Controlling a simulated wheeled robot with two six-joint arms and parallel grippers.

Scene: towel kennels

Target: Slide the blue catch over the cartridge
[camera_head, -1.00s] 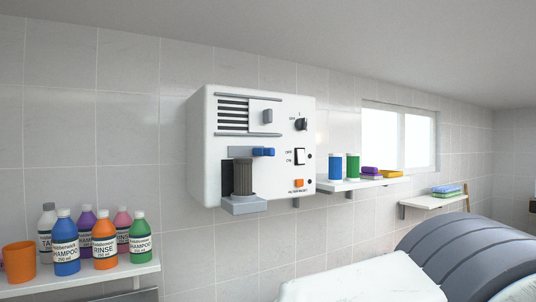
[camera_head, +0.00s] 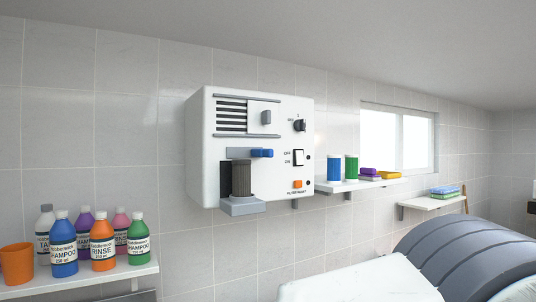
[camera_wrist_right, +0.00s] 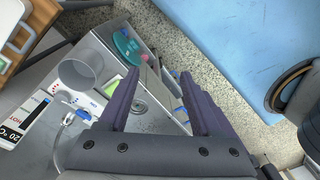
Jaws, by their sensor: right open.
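The blue catch (camera_head: 262,153) sits on a grey rail (camera_head: 238,153) on the front of a white wall box (camera_head: 201,140). The catch is at the rail's right end. The dark ribbed cartridge (camera_head: 242,178) stands upright on a grey ledge (camera_head: 243,207) below the rail, with a dark opening beside it on the left. The catch is above and to the right of the cartridge. My right gripper (camera_wrist_right: 158,80) is open and empty in the right wrist view, away from the box, above a grey surface and the floor. My left gripper is not in view.
The box also has a vent with a sliding cover (camera_head: 265,117), a knob (camera_head: 299,125), a switch (camera_head: 298,157) and an orange button (camera_head: 297,184). Bottles stand on a shelf (camera_head: 140,270) at left. Another shelf (camera_head: 330,186) is close at right. Space before the box is clear.

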